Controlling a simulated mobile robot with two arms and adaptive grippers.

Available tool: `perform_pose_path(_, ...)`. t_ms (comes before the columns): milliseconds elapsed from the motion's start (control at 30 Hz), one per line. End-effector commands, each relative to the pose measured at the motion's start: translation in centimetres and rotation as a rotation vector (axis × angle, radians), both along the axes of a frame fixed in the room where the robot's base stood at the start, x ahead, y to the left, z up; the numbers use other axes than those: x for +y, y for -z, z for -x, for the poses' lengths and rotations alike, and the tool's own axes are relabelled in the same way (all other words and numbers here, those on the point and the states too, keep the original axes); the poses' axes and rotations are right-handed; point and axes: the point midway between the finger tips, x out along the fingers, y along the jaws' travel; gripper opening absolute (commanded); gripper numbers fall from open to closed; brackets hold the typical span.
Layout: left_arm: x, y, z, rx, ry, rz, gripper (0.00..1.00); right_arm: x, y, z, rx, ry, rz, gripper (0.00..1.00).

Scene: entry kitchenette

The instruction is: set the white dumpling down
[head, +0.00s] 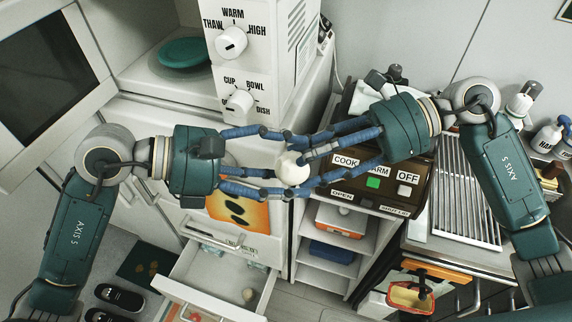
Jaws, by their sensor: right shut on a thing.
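The white dumpling (293,169) is a small rounded pale thing in mid-air near the middle of the head view. My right gripper (307,170) comes in from the right, with its blue fingers shut on the dumpling. My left gripper (286,167) comes in from the left. Its blue fingers are spread apart, above and below the dumpling, close to the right fingers. The fingers overlap in the picture, so I cannot tell whether the left ones touch the dumpling. They hide part of it.
An open drawer (190,290) with small things in it lies below. A microwave with a dial panel (232,65) and a teal plate (185,53) inside stands behind. A button panel (405,172), a metal rack (465,190) and bottles are at the right. Dark shoes (120,297) lie on the floor.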

Motion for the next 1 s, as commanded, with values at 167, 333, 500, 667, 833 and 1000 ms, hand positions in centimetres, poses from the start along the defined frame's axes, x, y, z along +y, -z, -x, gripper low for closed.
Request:
perform_pose_path(167,0.0,0.1,0.0,0.002,0.001,-0.002,0.29,0.0,-0.1,0.0,-0.001,0.001,-0.002,0.19)
perform_pose_path(333,0.1,0.1,0.0,0.002,0.0,-0.004,0.12,0.0,-0.2,0.0,-0.002,0.0,-0.004,0.54)
perform_pose_path(500,0.1,0.1,0.0,0.001,0.0,-0.002,0.07,0.0,-0.1,0.0,-0.002,0.0,-0.002,0.73)
perform_pose_path(667,0.0,0.0,0.0,0.0,0.0,-0.001,0.06,0.0,-0.1,0.0,-0.001,0.0,-0.001,0.73)
perform_pose_path(833,0.0,0.0,0.0,0.0,0.0,0.0,0.06,-0.7,-0.2,-0.1,0.0,0.002,0.001,0.73)
perform_pose_path(1000,0.0,0.0,0.0,-0.001,0.0,0.001,0.06,-3.3,-1.3,-0.4,-0.001,0.005,0.002,0.73)
